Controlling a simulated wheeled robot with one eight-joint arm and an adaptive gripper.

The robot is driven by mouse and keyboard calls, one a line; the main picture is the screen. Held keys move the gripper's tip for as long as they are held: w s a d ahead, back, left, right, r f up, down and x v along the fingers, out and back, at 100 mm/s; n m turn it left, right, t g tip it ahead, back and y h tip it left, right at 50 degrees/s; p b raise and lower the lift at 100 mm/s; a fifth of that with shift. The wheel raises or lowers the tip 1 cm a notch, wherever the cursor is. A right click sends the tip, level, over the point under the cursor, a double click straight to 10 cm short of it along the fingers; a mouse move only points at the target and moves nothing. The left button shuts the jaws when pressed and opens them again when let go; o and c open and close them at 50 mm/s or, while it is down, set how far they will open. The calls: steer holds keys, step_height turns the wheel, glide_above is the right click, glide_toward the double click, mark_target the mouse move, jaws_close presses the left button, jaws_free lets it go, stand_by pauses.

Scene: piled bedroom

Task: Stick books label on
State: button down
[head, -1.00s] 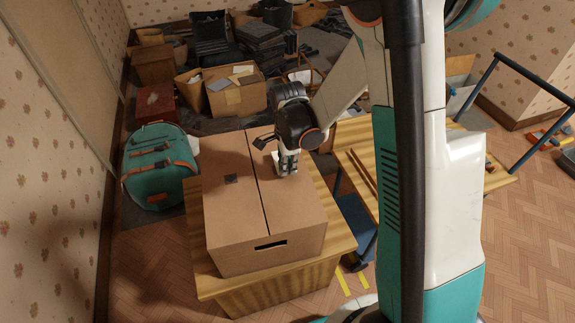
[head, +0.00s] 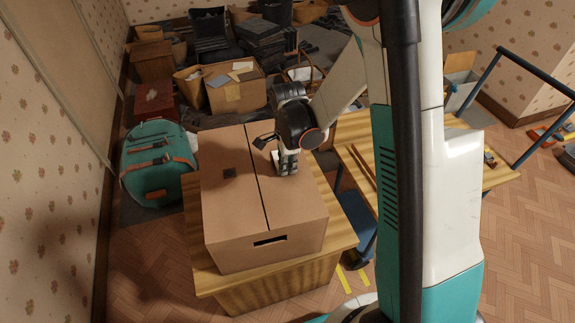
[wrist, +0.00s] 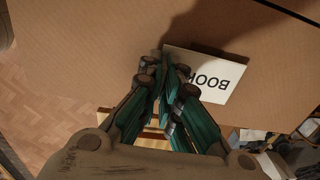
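A closed cardboard box (head: 232,205) stands on a wooden table, its two top flaps meeting at a dark seam. A white label (wrist: 225,76) with black letters, of which "BOOK" can be read, lies against the box top in the wrist view. Its left part is hidden behind my fingers. In the head view a small white edge of the label (head: 275,158) shows beside my gripper (head: 287,172), on the right flap. In the wrist view the fingertips (wrist: 167,72) come together over the label. I cannot tell whether they pinch it or press on it.
The wooden table (head: 270,291) leaves a narrow rim around the box.

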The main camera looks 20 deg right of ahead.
steer(key=shift+f+b, duration=0.3)
steer(key=shift+f, duration=0.1)
stand_by(0.5)
steer(key=c, duration=1.7)
jaws_free()
steer(key=shift+r, duration=0.1)
step_height(320, 180, up, 12)
steer(key=shift+f, duration=0.1)
